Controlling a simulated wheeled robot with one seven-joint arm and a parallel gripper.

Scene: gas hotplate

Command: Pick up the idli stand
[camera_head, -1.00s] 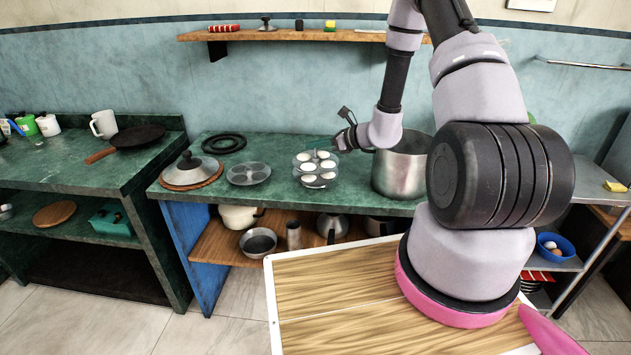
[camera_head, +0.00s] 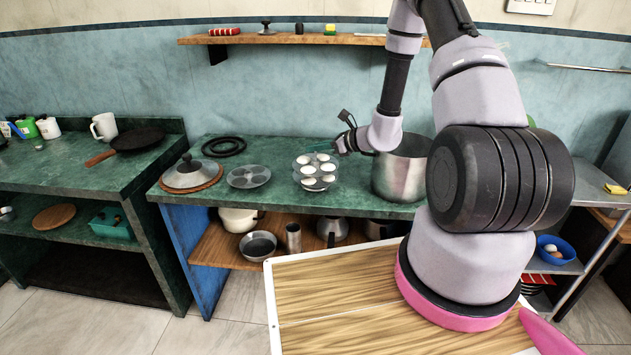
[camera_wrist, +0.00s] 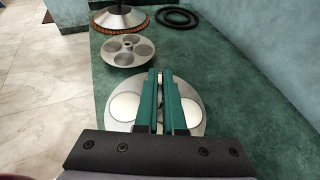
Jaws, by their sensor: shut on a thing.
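The idli stand (camera_head: 305,186) is a round metal plate stand holding several white idlis. It is at the middle of the green counter in the head view. In the wrist view its grey plate (camera_wrist: 190,103) shows below my fingers, with white idlis on both sides. My gripper (camera_wrist: 166,78) has two green fingers close together over the middle of the stand. They are shut on its central part, which the fingers mostly hide. In the head view my gripper (camera_head: 326,149) reaches the stand from the right. I cannot tell any gap between stand and counter.
A large steel pot (camera_head: 398,178) stands close on the right, beneath my wrist. An empty idli plate (camera_head: 249,177) and a lidded pan (camera_head: 190,174) are to the left. A black ring (camera_head: 224,146) lies behind them. A wooden wall shelf (camera_head: 280,39) is above.

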